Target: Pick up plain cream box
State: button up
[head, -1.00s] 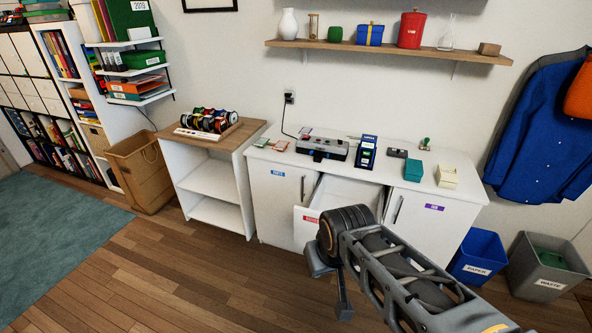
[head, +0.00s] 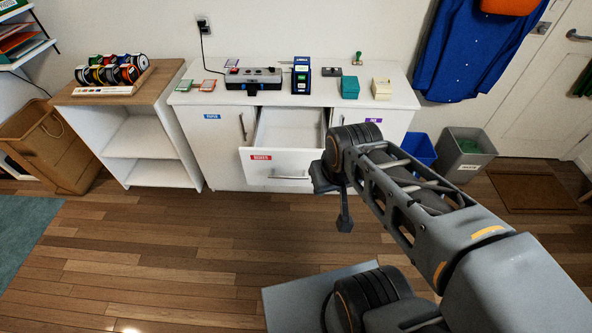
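The cream box (head: 382,89) stands on the right part of the white cabinet top, just right of a teal box (head: 350,88). My gripper (head: 335,205) hangs in front of the cabinet, lower and nearer than the cream box, in front of the right side of the open drawer. It is well apart from the box. Its fingers are small and partly hidden by the wrist, so whether they are open or shut is unclear. I see nothing held in it.
An open drawer (head: 285,160) with a red label juts from the white cabinet. A label printer (head: 254,77), a blue box (head: 301,75), a dark small block and a green stamp share the top. A blue bin and a grey bin (head: 466,152) stand right. Wooden floor (head: 160,250) is clear in front.

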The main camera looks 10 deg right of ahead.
aim_at(380, 91)
jog(key=z, duration=2.2)
jog(key=i, duration=3.15)
jog(key=u, duration=4.8)
